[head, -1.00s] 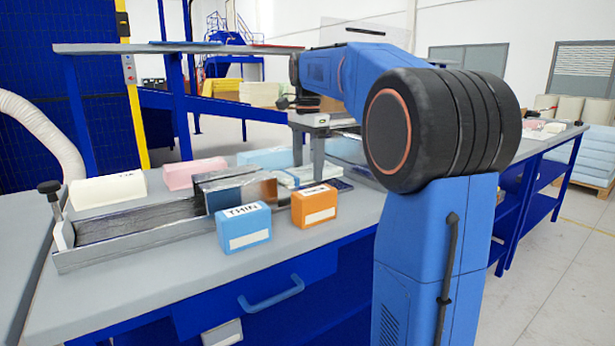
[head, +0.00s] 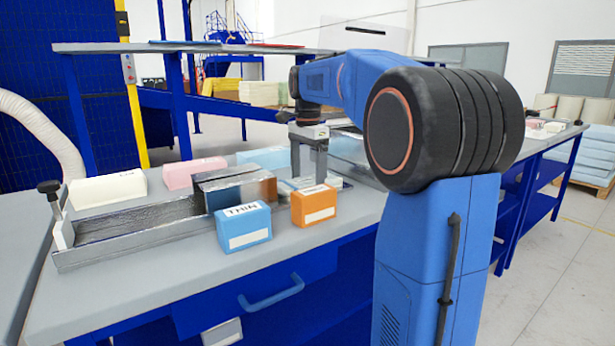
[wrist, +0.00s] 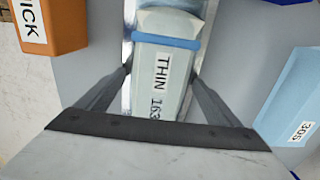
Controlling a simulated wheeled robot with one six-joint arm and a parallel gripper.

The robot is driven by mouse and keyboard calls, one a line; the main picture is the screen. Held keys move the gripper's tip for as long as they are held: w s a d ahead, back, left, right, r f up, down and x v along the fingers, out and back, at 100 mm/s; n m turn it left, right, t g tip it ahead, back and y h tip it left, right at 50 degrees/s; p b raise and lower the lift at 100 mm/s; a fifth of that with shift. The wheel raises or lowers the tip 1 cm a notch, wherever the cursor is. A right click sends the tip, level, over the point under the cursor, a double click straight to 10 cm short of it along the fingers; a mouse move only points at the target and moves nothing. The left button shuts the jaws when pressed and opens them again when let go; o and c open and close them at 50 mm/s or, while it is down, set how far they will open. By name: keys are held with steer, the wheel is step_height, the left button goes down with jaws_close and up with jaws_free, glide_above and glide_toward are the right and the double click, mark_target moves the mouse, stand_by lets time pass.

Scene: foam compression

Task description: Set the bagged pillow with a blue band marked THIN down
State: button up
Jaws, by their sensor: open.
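The bagged pillow (wrist: 168,78) is pale, with a blue band (wrist: 166,41) and a label reading THIN and 163. A shiny metal surface shows around the pillow's far end. In the head view my gripper (head: 308,174) points down just behind the orange box (head: 314,206). The pillow there is a small pale shape (head: 297,184), partly hidden by the fingers and the box.
A metal trough (head: 120,250) runs along the bench, with a shiny block (head: 235,187) in it. A blue THIN box (head: 243,228) stands in front. Cream (head: 108,189), pink (head: 193,173) and light blue (head: 264,158) blocks sit behind. The light blue block marked 305 (wrist: 296,95) is right of my gripper.

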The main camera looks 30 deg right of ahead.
mark_target(307, 180)
step_height(307, 180, up, 12)
stand_by(0.6)
steer(key=shift+s+r, duration=0.1)
stand_by(0.4)
